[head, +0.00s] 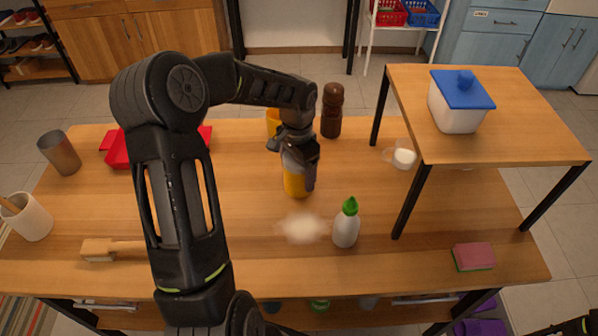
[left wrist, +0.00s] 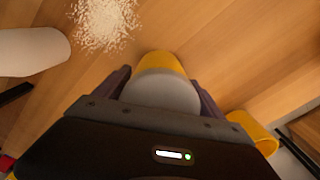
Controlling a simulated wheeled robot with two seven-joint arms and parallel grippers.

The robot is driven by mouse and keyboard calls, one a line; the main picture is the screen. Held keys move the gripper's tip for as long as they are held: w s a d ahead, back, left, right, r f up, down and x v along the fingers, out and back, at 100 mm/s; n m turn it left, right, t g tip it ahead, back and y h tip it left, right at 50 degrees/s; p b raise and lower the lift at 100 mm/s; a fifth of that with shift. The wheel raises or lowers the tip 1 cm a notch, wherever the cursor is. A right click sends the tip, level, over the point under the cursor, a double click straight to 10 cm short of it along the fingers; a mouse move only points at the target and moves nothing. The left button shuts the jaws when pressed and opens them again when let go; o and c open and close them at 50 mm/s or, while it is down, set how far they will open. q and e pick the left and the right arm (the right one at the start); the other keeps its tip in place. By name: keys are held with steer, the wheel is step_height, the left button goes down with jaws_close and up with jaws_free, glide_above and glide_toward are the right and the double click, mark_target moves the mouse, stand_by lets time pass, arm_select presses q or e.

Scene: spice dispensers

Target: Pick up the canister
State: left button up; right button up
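The yellow canister (head: 295,187) with a pale grey top stands upright on the wooden table, near the middle. It also shows in the left wrist view (left wrist: 165,90), seen from above. My left gripper (head: 300,165) points down over it, with one finger on each side. In the left wrist view the fingers lie very close to its sides; I cannot tell whether they press on it. The gripper hides much of its upper part in the head view.
A pale powder heap (head: 303,228) and a white bottle with a green cap (head: 347,225) are in front of the canister. A yellow cup (head: 273,122) and a brown mill (head: 332,110) stand behind. A raised shelf (head: 540,120) is at right, a glass mug (head: 403,157) beside it.

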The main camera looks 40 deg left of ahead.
arm_select(q)
steer(key=c, duration=1.1)
steer(key=shift+r, duration=0.1)
steer(key=shift+c, duration=0.2)
step_height(320, 180, up, 10)
steer(key=shift+f+b, duration=0.1)
steer(key=shift+b, duration=0.4)
